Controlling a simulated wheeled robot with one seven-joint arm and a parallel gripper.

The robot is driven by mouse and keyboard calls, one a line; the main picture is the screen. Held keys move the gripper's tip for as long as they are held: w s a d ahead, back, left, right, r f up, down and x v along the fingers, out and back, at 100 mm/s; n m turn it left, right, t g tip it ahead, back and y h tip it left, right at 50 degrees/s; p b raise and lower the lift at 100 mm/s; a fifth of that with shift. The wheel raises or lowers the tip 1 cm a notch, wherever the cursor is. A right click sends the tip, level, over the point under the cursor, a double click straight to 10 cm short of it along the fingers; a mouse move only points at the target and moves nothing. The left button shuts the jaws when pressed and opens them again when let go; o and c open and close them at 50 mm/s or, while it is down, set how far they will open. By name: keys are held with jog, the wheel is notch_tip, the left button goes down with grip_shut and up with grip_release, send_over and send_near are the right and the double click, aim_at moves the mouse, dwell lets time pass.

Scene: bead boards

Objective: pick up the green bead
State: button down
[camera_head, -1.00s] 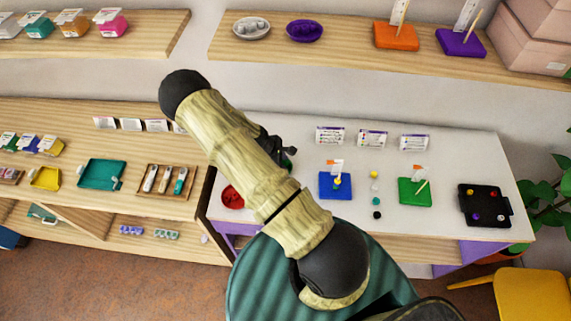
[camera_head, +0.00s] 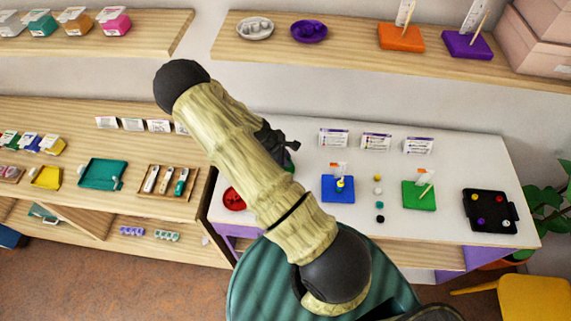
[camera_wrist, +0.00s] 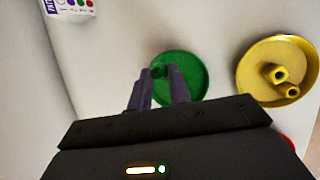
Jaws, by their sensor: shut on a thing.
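My gripper (camera_wrist: 158,74) is shut on the green bead (camera_wrist: 158,70), which shows between the fingertips in the wrist view. Behind the bead, a round green dish (camera_wrist: 195,80) lies on the white table. The bead is close in colour to the dish, so its outline is hard to make out, and I cannot tell the exact gap between them. In the head view my gripper (camera_head: 287,144) shows beside my arm, which hides much of that area. The bead cannot be made out there.
A yellow dish (camera_wrist: 246,76) with yellow beads (camera_wrist: 278,74) is right of the green dish. On the white table stand a blue board (camera_head: 330,191), a green board (camera_head: 411,198), a black tray (camera_head: 490,226) and a red dish (camera_head: 233,200). Loose beads lie between the boards.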

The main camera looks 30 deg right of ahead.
notch_tip(320, 180, up, 6)
jog(key=shift+r+b, duration=0.2)
jog(key=shift+b, duration=0.45)
jog(key=shift+w+f, duration=0.1)
